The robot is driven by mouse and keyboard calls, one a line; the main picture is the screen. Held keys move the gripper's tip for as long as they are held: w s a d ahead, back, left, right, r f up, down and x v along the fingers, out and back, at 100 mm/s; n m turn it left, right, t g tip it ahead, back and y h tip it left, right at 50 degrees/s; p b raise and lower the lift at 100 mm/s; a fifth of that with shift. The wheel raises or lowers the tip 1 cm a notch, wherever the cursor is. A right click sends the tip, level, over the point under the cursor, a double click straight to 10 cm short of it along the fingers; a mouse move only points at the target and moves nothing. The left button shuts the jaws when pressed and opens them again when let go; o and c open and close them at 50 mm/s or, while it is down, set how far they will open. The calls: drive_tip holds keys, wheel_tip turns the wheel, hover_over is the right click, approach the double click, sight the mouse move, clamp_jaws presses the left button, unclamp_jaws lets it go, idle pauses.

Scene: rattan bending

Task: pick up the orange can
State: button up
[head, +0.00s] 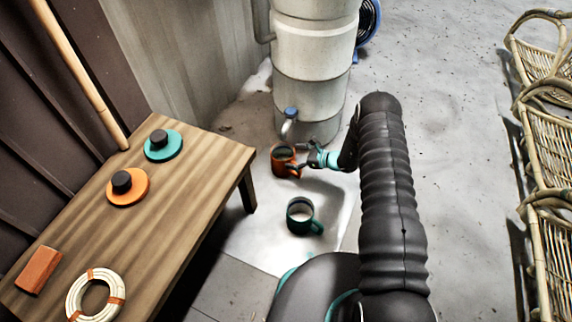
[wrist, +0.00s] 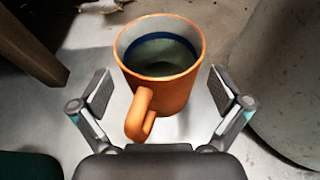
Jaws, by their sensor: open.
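The orange can (head: 283,160), which looks like a mug with a handle, stands upright on the pale floor slab below the tap. In the wrist view the orange can (wrist: 168,85) is at the middle top, its handle toward me, with a dark blue band and what looks like liquid inside. My gripper (head: 303,163) is at its right side in the head view. In the wrist view my gripper (wrist: 162,98) is open, one finger to each side of the can, with gaps showing. A green mug (head: 303,215) stands nearer on the slab.
A wooden bench (head: 185,210) is to the left, holding discs, a brick and a coil. Rattan chairs (head: 548,150) line the right. Floor between is clear.

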drive_tip(key=shift+w+a+f, duration=0.15)
drive_tip(key=shift+a, duration=0.15)
drive_tip(key=c, duration=1.4)
drive_tip(key=shift+c, duration=1.1)
